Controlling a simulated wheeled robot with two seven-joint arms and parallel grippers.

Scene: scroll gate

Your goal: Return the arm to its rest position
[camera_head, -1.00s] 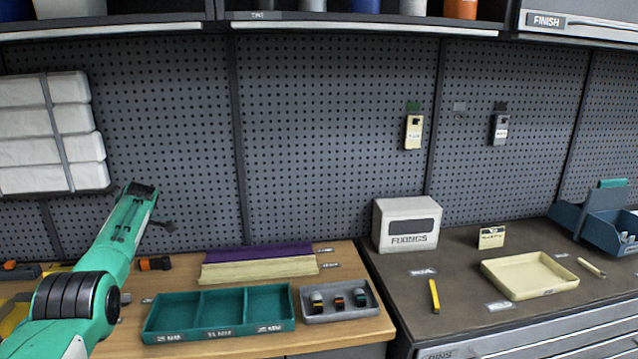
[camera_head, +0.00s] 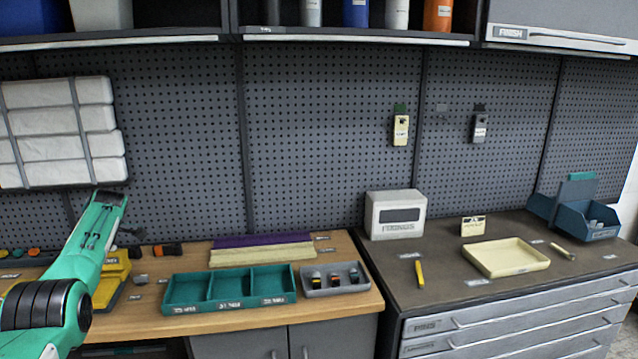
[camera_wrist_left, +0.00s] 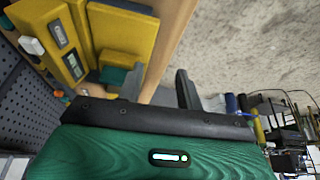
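My left arm (camera_head: 85,250) is green with black joint rings. It comes in at the lower left of the head view and reaches up over the left end of the wooden bench. Only a small dark part of its gripper shows behind the far end of the arm. In the left wrist view, the two grey fingers of my left gripper (camera_wrist_left: 158,80) stand apart with nothing between them. The bench's edge and pale floor lie beyond them. My right arm and gripper are not in view.
A yellow case (camera_head: 113,283) lies on the bench close to the arm. A teal three-part tray (camera_head: 230,303) and a grey tray (camera_head: 336,292) with small parts stand to its right. A cream tray (camera_head: 505,270) and a FIXINGS box (camera_head: 396,230) are on the dark cabinet top.

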